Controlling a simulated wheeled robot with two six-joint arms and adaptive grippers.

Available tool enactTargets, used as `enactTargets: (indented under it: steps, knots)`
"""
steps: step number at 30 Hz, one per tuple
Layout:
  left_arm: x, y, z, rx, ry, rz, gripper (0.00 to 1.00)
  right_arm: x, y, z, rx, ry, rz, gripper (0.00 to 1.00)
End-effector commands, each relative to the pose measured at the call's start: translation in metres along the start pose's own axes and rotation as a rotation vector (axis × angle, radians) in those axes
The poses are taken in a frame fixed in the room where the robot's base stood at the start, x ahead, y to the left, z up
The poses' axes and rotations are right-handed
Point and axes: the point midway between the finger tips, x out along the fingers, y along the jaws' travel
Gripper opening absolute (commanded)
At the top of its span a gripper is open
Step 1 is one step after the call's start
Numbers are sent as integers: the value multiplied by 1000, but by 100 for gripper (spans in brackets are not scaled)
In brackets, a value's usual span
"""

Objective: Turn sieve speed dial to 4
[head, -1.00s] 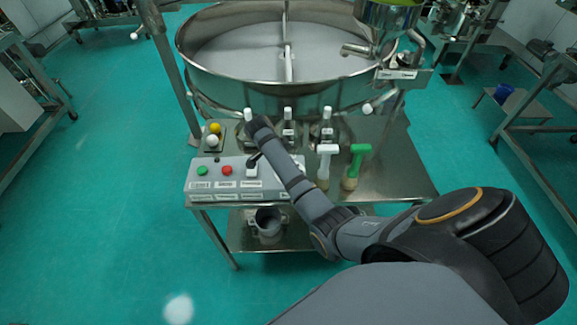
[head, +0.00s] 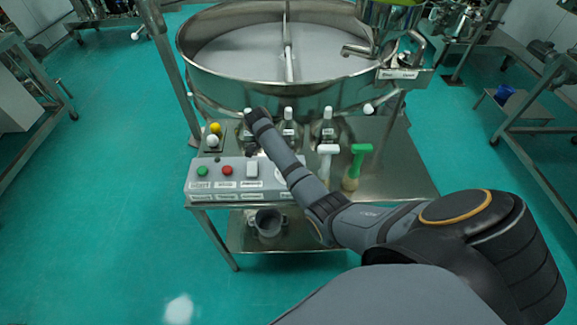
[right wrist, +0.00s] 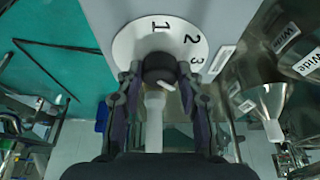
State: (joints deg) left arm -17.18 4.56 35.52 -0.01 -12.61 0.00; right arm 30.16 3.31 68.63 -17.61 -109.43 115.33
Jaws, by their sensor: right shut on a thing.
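The speed dial is a white disc (right wrist: 128,42) marked 1, 2 and 3 in the right wrist view, with a black knob (right wrist: 157,68) at its middle. A white line on the knob slants to the lower right, past the 3. No 4 shows. My right gripper (right wrist: 158,82) has a finger on each side of the knob and is shut on it. In the head view my right arm (head: 285,160) reaches to the sieve's control box (head: 222,188), and the dial cannot be made out. My left gripper is not in view.
The box carries a green button (head: 202,171), a red button (head: 227,170) and a white switch (head: 252,169). The large round sieve (head: 240,85) is behind.

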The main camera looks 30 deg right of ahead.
Motion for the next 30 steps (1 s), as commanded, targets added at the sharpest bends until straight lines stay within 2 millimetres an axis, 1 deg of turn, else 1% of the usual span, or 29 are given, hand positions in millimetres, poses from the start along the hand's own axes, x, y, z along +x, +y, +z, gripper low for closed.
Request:
enactTargets:
  steps: [5,6,10,20,23,26,27,30]
  knots:
    - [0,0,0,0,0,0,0,1,0,0,-1,0,1,5]
    - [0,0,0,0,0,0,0,1,0,0,-2,0,1,41]
    - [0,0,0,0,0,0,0,0,0,0,-2,0,1,58]
    - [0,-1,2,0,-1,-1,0,-2,0,0,-2,-1,-1,59]
    - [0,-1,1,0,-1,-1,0,-14,-1,1,-2,-3,-3,59]
    - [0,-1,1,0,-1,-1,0,-34,0,3,-3,-4,-2,59]
    - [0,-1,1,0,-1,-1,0,-37,0,16,-6,-5,2,59]
    - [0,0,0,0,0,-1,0,-49,0,44,-7,-3,1,59]
